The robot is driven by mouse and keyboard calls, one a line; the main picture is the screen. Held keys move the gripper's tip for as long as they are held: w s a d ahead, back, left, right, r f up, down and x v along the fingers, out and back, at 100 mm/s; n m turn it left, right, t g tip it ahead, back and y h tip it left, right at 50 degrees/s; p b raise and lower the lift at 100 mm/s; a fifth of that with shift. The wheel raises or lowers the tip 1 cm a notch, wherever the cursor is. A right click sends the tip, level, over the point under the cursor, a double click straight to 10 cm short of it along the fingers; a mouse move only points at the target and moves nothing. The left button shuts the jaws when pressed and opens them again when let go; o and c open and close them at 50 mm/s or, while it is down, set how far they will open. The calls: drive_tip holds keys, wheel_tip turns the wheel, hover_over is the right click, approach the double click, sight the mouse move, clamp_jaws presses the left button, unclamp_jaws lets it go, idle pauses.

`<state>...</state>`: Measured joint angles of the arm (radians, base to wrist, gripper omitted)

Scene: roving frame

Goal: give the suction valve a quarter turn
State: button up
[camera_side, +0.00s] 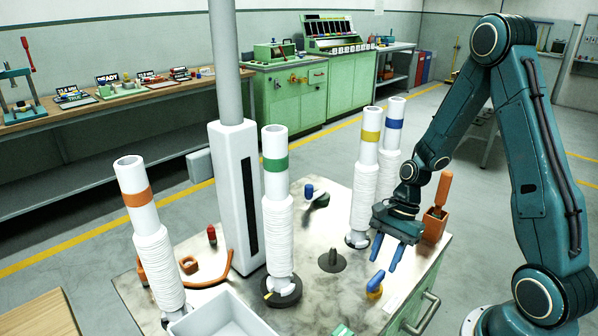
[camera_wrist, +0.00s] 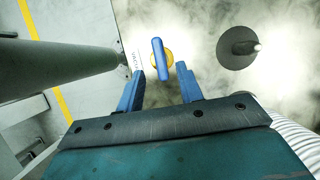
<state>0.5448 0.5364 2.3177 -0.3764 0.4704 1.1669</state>
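A valve with a blue bar handle (camera_side: 376,279) on a round yellow base (camera_side: 374,293) sits near the bench top's front right. In the wrist view the blue handle (camera_wrist: 161,60) runs nearly up and down the picture, over the yellow base (camera_wrist: 169,60). A second blue handle (camera_side: 309,191) on a dark green fitting stands farther back; I cannot tell from labels which valve is the suction one. My gripper (camera_side: 388,255) is open and empty, pointing down above the yellow-based valve. In the wrist view its blue fingers (camera_wrist: 160,80) stand apart, either side of the handle's near end.
White ribbed columns with orange (camera_side: 137,197), green (camera_side: 275,165), yellow (camera_side: 370,136) and blue (camera_side: 394,124) bands stand on the bench. A dark cone-shaped stub (camera_side: 332,262) is left of the valve. An orange holder (camera_side: 434,226) is at right. A grey tray (camera_side: 222,318) is at the front.

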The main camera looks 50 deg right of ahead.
sight(378, 276)
drive_tip(key=shift+x, duration=2.4)
clamp_jaws()
